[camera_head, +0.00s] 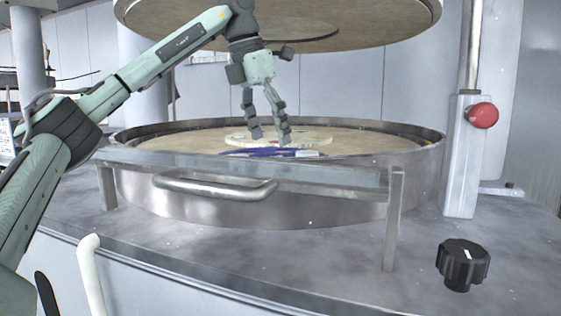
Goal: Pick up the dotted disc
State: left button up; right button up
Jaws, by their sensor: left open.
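My left gripper (270,137) points down over the round lower platen, its fingers apart and nothing seen between them. A pale flat disc (312,137) lies on the platen behind and below the fingertips. It has some reddish marks at its left edge, but I cannot tell whether it carries dots. A blue and white patterned flat piece (265,153) lies in front of it, partly cut off by the metal rim and rail. Whether the fingertips touch the disc cannot be told. My right gripper is not in view.
The lower platen (390,142) sits inside a raised steel rim (340,206). A rail with a handle (216,188) crosses in front. The upper platen (385,22) hangs close above my left wrist. A red button (482,115) and a black knob (462,264) are at right.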

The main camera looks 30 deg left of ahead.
pick_arm(q)
jog(key=shift+w+d, duration=0.1)
jog(key=shift+w, duration=0.15)
jog(key=shift+w+f, duration=0.2)
jog(key=shift+w, duration=0.1)
jog(key=x, duration=0.4)
jog(key=shift+d+f, duration=0.15)
jog(key=shift+f, duration=0.15)
jog(key=shift+c, duration=0.2)
jog(key=c, duration=1.3)
jog(key=shift+o, duration=0.2)
